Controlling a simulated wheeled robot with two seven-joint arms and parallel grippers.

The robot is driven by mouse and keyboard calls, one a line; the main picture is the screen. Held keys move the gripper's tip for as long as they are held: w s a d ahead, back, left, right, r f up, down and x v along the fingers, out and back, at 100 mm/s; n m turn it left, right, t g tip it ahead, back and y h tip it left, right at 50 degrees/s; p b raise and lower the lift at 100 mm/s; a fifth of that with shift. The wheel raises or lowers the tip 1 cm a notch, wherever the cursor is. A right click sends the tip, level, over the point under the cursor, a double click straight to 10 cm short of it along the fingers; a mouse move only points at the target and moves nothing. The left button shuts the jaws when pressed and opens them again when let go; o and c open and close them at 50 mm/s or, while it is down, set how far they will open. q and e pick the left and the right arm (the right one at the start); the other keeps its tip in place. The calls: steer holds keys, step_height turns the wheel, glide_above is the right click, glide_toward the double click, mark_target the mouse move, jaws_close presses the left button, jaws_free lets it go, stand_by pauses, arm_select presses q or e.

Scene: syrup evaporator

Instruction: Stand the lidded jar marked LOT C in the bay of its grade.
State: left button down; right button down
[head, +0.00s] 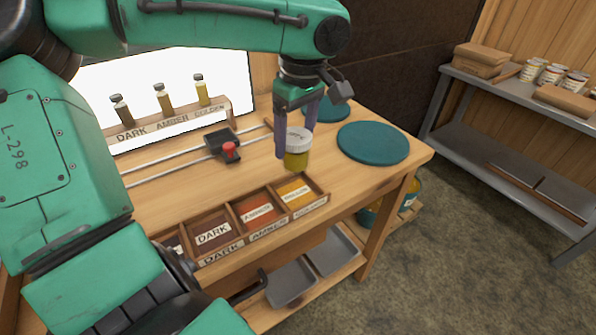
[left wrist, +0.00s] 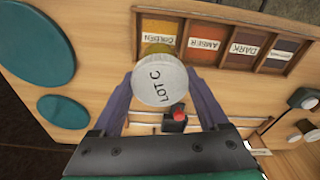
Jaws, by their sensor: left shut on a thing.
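My left gripper (head: 297,140) is shut on the jar (head: 296,160), which has a white lid and golden-yellow contents. In the left wrist view the lid of the jar (left wrist: 160,84) reads LOT C, between the two fingers of my left gripper (left wrist: 160,100). The jar is upright and looks held above the wooden bench, behind the row of bays. The golden bay (head: 295,193) has a yellow floor, at the right end of the row. Left of it are the amber bay (head: 258,213) and the dark bay (head: 212,233). These three bays look empty. My right gripper is not visible.
Three sample bottles (head: 163,99) stand on a labelled rack before a bright panel. A black slider with a red knob (head: 229,152) sits by metal rails. Teal discs (head: 373,142) lie at the right. A fourth bay (left wrist: 288,53) is beside the dark one.

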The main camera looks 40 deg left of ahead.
mark_target(300, 138)
arm_select(q)
step_height(300, 138, down, 8)
steer(key=shift+f+b, duration=0.15)
steer(key=shift+b, duration=0.2)
steer(key=shift+d+f, duration=0.1)
steer(key=shift+f, duration=0.15)
jaws_free()
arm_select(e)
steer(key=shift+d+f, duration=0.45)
arm_select(q)
steer(key=r, duration=0.4)
steer(key=d+r+p, duration=0.1)
steer(key=r, duration=0.7)
steer(key=shift+d+r, duration=0.15)
steer(key=shift+d, duration=0.1)
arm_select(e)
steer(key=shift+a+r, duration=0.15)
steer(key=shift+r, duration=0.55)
